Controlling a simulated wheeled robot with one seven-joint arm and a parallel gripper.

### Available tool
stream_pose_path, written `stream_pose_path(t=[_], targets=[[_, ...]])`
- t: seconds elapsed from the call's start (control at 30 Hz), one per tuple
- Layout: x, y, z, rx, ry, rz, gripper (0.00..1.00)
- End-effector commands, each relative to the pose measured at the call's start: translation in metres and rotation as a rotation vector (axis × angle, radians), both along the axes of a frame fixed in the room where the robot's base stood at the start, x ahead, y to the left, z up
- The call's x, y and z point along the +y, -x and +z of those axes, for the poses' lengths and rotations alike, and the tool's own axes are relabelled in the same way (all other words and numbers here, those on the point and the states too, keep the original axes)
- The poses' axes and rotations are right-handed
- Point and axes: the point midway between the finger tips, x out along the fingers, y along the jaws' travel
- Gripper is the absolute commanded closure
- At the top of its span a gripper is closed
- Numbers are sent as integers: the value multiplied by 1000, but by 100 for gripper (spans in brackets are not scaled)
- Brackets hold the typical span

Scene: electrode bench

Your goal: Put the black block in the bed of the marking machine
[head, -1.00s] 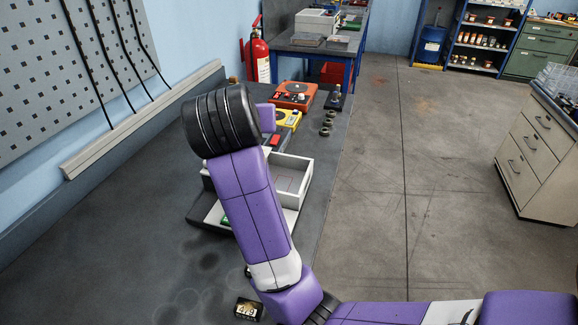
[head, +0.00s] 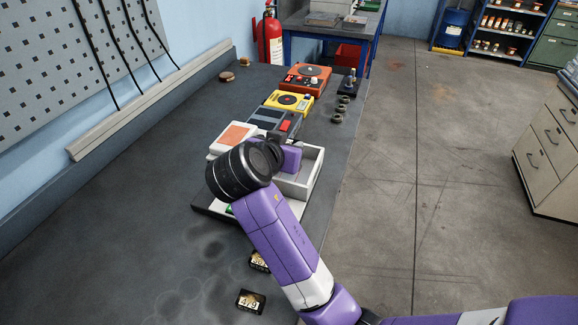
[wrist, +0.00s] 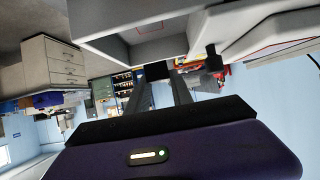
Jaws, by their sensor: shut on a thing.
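My gripper (wrist: 157,80) is shut on a small black block (wrist: 157,70), which shows between the fingertips in the wrist view. In the head view, my gripper's purple body (head: 291,157) shows beyond the dark wrist joint; its fingers and the held block are hidden there. A pale open-topped box (head: 308,178) with low walls, apparently part of the marking machine, lies beside and under my gripper. In the wrist view, a pale box (wrist: 125,18) with a thin red outline inside is close above the fingers. The block appears apart from it.
Two black blocks with gold labels (head: 251,301) (head: 260,261) lie on the dark bench (head: 130,235). A white unit with an orange top (head: 232,138), a dark device (head: 276,121), a yellow device (head: 289,102) and an orange device (head: 306,76) stand behind. The bench's left side is clear.

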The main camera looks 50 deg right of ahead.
Motion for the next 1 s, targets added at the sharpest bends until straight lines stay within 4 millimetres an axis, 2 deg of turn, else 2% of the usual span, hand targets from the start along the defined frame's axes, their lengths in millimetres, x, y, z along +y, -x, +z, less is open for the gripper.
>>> stream_pose_path(t=[0.1,0.27,0.5,0.97,1.0], targets=[[0,0,-17,1,2,1,100],[0,0,-26,-1,2,1,100],[0,0,-60,2,2,1,100],[0,0,-69,-2,1,1,100],[0,0,-70,-1,1,1,71]])
